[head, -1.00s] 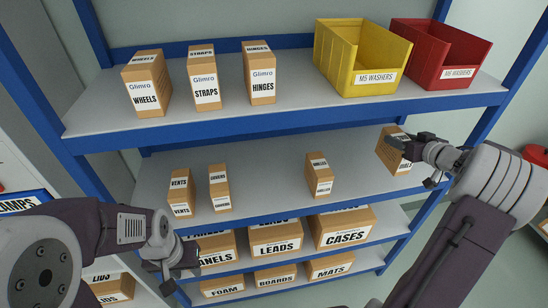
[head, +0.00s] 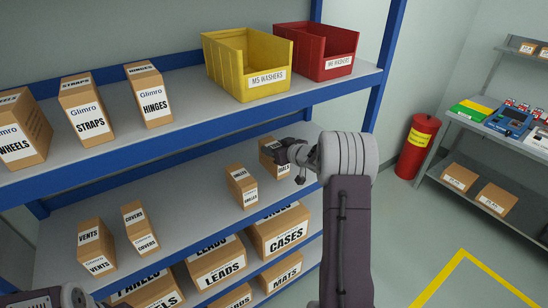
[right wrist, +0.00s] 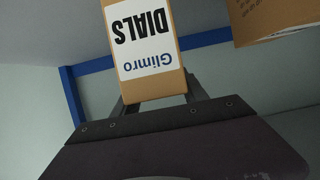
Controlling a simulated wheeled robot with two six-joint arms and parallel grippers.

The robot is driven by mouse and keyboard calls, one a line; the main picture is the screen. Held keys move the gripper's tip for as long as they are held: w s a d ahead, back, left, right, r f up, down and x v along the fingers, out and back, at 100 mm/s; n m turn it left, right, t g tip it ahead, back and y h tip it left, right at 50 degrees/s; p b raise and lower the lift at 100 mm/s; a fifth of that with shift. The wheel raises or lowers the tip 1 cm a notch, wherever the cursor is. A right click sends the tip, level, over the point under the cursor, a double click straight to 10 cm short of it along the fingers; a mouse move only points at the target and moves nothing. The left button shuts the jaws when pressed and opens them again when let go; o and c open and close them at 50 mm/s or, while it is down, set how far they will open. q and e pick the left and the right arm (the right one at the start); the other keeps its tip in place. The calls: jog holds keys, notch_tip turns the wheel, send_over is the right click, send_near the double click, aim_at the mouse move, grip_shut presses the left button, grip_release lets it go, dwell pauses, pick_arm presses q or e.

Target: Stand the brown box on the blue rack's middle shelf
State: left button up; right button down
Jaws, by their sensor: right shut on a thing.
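The blue rack (head: 190,198) has grey shelves, and its middle shelf (head: 188,205) holds several boxes. My right gripper (head: 281,152) is at the right part of that shelf, shut on a brown box (head: 269,160). In the right wrist view the held box (right wrist: 147,80) fills the space between the fingers, and its white label reads "Glimro DIALS" upside down. In the head view the gripper and wrist partly cover the box. I cannot tell whether its base touches the shelf. My left gripper (head: 80,299) is cut off at the bottom left edge; its fingers are unclear.
A small brown box (head: 241,187) stands just left of the held box. The VENTS (head: 96,248) and COVERS (head: 140,230) boxes stand further left. Yellow (head: 248,65) and red (head: 318,52) bins sit on the shelf above. A red cylinder (head: 417,147) stands right of the rack.

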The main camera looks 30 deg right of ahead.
jog(key=shift+f, duration=1.75)
jog(key=c, duration=0.6)
grip_release()
jog(key=shift+f+b, duration=0.15)
jog(key=shift+b, duration=0.15)
jog(key=shift+r, duration=0.2)
jog(key=v, duration=1.2)
